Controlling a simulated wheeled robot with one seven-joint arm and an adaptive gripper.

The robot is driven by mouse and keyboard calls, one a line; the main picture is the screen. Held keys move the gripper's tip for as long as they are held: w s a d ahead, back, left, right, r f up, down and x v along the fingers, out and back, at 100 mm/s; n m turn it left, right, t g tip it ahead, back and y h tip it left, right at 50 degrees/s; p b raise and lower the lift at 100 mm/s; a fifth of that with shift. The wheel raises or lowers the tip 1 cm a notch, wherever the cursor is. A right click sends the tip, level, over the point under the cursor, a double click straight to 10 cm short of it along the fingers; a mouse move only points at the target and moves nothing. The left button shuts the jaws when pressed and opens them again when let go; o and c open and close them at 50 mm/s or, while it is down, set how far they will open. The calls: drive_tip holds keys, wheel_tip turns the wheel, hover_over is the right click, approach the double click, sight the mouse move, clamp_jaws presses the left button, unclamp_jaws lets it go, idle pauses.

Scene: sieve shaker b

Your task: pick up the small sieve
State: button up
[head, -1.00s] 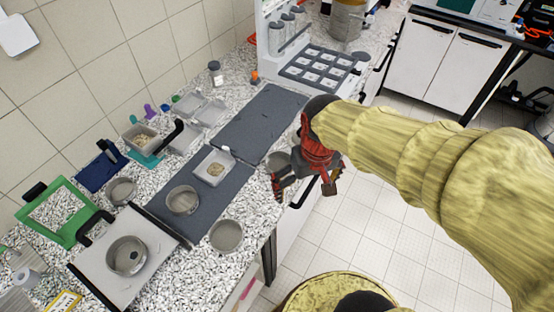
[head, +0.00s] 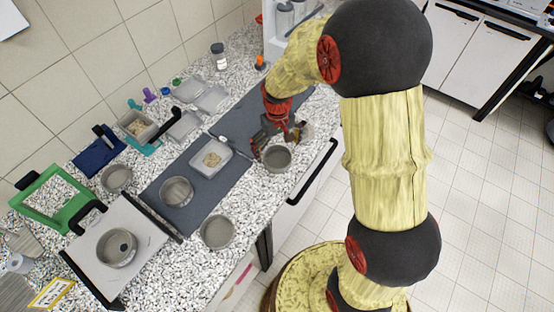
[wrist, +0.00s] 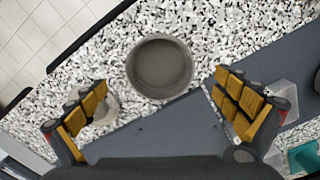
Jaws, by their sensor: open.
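A small round grey sieve (head: 277,159) stands on the speckled counter near its front edge, beside the dark mat. In the wrist view the same sieve (wrist: 160,67) shows its open top, just beyond the gap between the fingers. My gripper (head: 279,138) is open and empty, above and close to the sieve; no contact shows. Similar round sieves stand elsewhere: one on the mat (head: 176,192), one near the counter's front edge (head: 217,232), one at the back (head: 117,178) and one on the shaker plate (head: 117,248). Their exact sizes are hard to compare.
A clear tray with grainy material (head: 211,159) sits on the dark mat (head: 232,185). A pale round thing (wrist: 104,108) is partly hidden behind the left finger in the wrist view. A green frame (head: 58,205) and a dark blue dustpan (head: 96,152) are at the left.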

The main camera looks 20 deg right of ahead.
sight(278, 161)
drive_tip(key=shift+d+f, duration=0.1)
drive_tip(key=shift+f, duration=0.3)
drive_tip(key=shift+s+f, duration=0.1)
drive_tip(key=shift+f, duration=0.25)
wheel_tip(278, 161, down, 4)
drive_tip(key=shift+r+b, duration=0.1)
drive_tip(key=shift+b, duration=0.4)
drive_tip(key=c, duration=0.4)
drive_tip(key=c, duration=1)
